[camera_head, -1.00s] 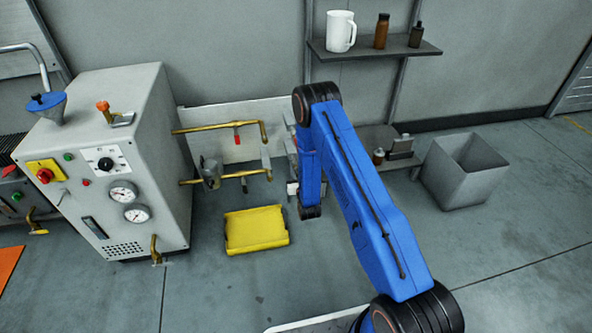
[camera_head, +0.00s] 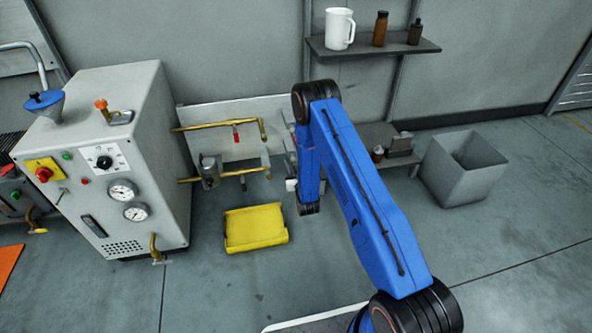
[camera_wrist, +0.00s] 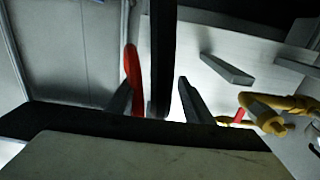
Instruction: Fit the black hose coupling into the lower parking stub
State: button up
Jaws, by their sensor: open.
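My gripper (camera_wrist: 154,84) is open in the wrist view, with one grey finger on each side of a gap. A black upright bar (camera_wrist: 162,55) shows at that gap; it may be the hose coupling or its hose, but I cannot tell, nor whether it is between the fingers or beyond them. A red lever (camera_wrist: 132,75) shows close to the left finger. In the head view my gripper is mostly hidden by my blue arm, near the white wall panel. I cannot make out the lower parking stub in either view.
Brass pipes (camera_head: 218,126) with red handles run from the grey machine (camera_head: 140,140) along the panel; one shows right in the wrist view (camera_wrist: 270,120). A yellow tray (camera_head: 255,228) lies below. A shelf (camera_head: 372,47) and grey bin (camera_head: 464,170) stand right.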

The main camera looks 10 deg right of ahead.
jog(key=s, duration=1.7)
jog(key=shift+s, duration=0.15)
